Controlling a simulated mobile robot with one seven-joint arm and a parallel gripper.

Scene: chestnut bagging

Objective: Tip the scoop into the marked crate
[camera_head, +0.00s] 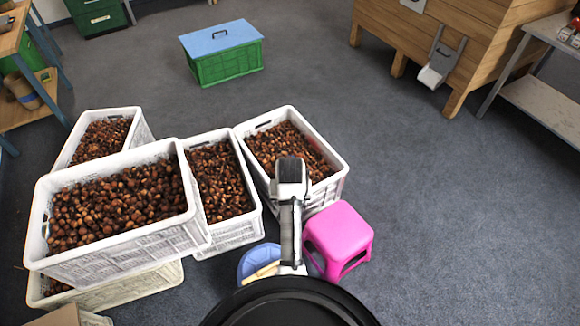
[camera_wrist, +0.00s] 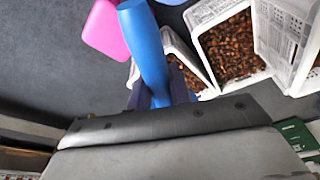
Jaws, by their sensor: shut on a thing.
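My gripper (camera_wrist: 162,98) shows in the wrist view, its dark blue fingers shut on the blue handle of the scoop (camera_wrist: 144,42). In the head view my arm covers the middle, and I cannot make out the gripper or scoop. White crates of chestnuts stand at the left: a front one (camera_head: 120,252), a middle one (camera_head: 232,238), one behind my arm (camera_head: 338,178) and a back one (camera_head: 142,130). I see no clear mark on any.
A pink stool (camera_head: 340,236) stands right of my arm. A blue round thing (camera_head: 250,263) with a tan stick lies beside it, partly hidden. A green crate with a blue lid (camera_head: 222,55) and a wooden bin (camera_head: 440,30) stand farther back. The floor at right is clear.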

